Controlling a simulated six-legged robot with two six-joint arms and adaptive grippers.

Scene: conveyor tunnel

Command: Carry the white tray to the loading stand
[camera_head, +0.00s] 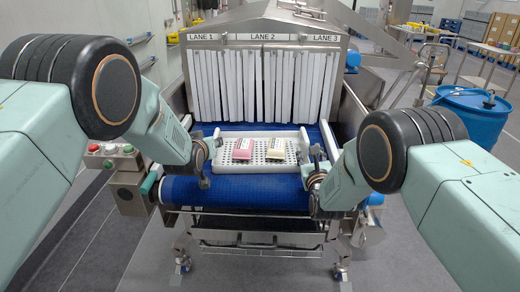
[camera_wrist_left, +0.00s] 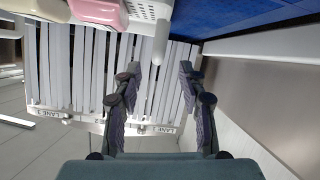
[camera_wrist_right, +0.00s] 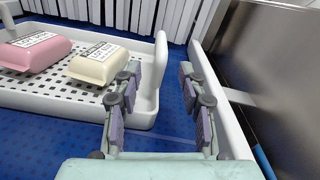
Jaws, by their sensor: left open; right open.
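The white tray (camera_head: 258,168) lies flat on the blue conveyor belt, with a pink package (camera_head: 242,153) and a pale yellow package (camera_head: 275,153) on its perforated floor. My left gripper (camera_head: 206,163) is open at the tray's left end. In the left wrist view, its open fingers (camera_wrist_left: 159,68) straddle the line of the tray's end post (camera_wrist_left: 162,32); contact cannot be told. My right gripper (camera_head: 315,167) is open at the tray's right end. In the right wrist view, the tray's raised end wall (camera_wrist_right: 151,85) shows between its parted fingers (camera_wrist_right: 160,75). No loading stand is clearly identifiable.
White strip curtains (camera_head: 265,85) of the tunnel hang behind the tray under lane signs. Metal side guards flank the belt. A button box (camera_head: 125,165) stands front left. A blue drum (camera_head: 472,115) and a cart (camera_head: 430,65) stand at right. Grey floor is free beside the conveyor.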

